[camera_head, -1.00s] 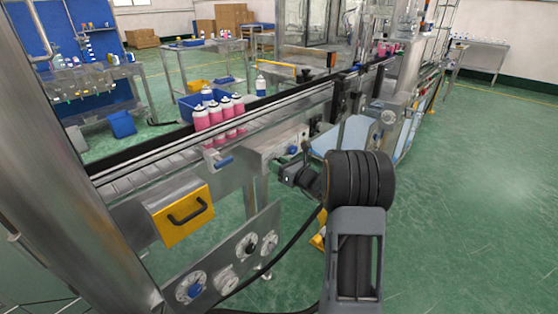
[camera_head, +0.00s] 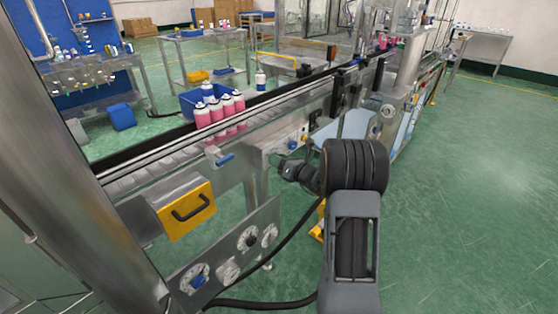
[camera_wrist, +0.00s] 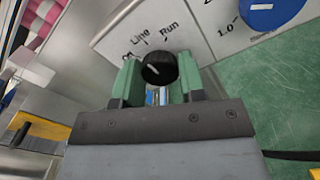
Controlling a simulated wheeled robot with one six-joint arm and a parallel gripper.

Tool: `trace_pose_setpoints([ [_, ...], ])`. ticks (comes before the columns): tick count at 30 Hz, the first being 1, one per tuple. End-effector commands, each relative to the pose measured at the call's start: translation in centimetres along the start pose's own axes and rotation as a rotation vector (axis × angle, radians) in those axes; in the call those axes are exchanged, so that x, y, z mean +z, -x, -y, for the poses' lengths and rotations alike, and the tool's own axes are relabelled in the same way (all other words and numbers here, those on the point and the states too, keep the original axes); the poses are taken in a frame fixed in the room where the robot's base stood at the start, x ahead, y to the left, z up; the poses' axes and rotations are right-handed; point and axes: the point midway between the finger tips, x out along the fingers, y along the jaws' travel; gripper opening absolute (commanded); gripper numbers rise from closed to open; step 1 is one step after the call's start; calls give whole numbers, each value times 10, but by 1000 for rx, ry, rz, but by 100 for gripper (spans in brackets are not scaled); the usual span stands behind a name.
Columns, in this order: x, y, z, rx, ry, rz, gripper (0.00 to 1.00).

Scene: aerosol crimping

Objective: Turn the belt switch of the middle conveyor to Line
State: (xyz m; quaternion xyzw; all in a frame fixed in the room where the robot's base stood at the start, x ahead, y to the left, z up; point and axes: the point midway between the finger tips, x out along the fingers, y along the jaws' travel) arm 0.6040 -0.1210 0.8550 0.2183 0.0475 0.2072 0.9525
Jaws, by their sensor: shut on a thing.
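The belt switch is a black round knob (camera_wrist: 160,68) with a white pointer mark, on a pale panel (camera_wrist: 105,38) in the wrist view. Labels Off, Line and Run arc above it. The pointer slants up and left, roughly towards Off; its exact setting is hard to read. My gripper (camera_wrist: 158,74) has its green fingers on either side of the knob and is shut on it. In the head view my gripper (camera_head: 281,168) is at the front side of the conveyor (camera_head: 300,112); the knob is hidden there.
A blue dial (camera_wrist: 268,10) sits right of the switch panel. Pink bottles (camera_head: 222,114) stand on the conveyor. A yellow drawer front with a black handle (camera_head: 188,209) and a lower dial plate (camera_head: 235,250) are left of my arm. Green floor to the right is clear.

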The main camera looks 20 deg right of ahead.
Motion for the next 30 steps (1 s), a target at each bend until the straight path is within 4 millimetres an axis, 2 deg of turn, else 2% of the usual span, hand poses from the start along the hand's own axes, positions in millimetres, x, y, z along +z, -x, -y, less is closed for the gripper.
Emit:
trace_pose_setpoints([
  [3, 0, 0, 0, 0, 0, 0, 14],
  [4, 0, 0, 0, 0, 0, 0, 40],
  [11, 0, 0, 0, 0, 1, 0, 62],
  [18, 0, 0, 0, 0, 1, 0, 63],
  [22, 1, 8, 0, -2, 1, 1, 63],
  [26, 1, 29, 1, -3, 1, 1, 63],
  [30, 1, 59, 1, -4, 1, 3, 63],
])
